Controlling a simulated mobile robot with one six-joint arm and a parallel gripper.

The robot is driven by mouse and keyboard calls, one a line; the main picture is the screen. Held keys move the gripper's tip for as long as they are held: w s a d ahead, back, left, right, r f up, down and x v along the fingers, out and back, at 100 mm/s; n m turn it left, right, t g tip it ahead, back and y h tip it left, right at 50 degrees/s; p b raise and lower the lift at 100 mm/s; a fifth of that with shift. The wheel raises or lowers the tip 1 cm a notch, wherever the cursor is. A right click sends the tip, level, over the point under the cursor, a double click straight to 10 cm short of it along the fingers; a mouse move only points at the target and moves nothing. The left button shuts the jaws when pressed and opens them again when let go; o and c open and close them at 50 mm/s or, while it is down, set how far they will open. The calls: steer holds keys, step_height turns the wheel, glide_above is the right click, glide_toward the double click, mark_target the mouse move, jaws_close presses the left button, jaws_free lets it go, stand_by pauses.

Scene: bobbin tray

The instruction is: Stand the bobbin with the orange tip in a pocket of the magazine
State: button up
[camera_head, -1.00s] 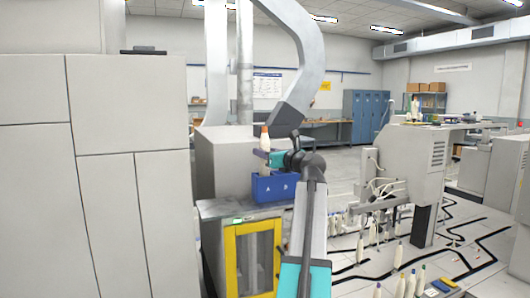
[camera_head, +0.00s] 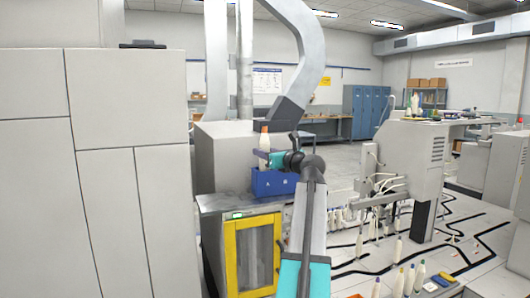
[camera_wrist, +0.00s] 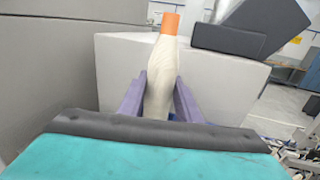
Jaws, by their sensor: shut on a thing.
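The bobbin with the orange tip (camera_head: 264,143) is cream-coloured and stands upright. It also shows in the wrist view (camera_wrist: 160,75), leaning slightly in the picture, orange tip up. My gripper (camera_head: 265,160) is shut on its body, with a purple finger on each side in the wrist view (camera_wrist: 160,97). The blue magazine (camera_head: 273,187), marked A and B, is directly below on a grey-topped cabinet. The bobbin's lower end meets the magazine's top edge in the head view. I cannot tell whether it is inside a pocket. The pocket openings are hidden.
The cabinet has a yellow-framed door (camera_head: 253,255). A large grey housing (camera_head: 225,155) stands behind the magazine. Tall grey cabinets (camera_head: 95,180) fill the left. Several other bobbins stand on the floor at the right, near a machine (camera_head: 415,155).

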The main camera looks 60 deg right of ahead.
steer(key=shift+f, duration=1.15)
stand_by(0.5)
steer(key=o, duration=1.2)
steer(key=shift+c, duration=0.2)
steer(key=b+v, duration=0.1)
steer(key=v, duration=1.3)
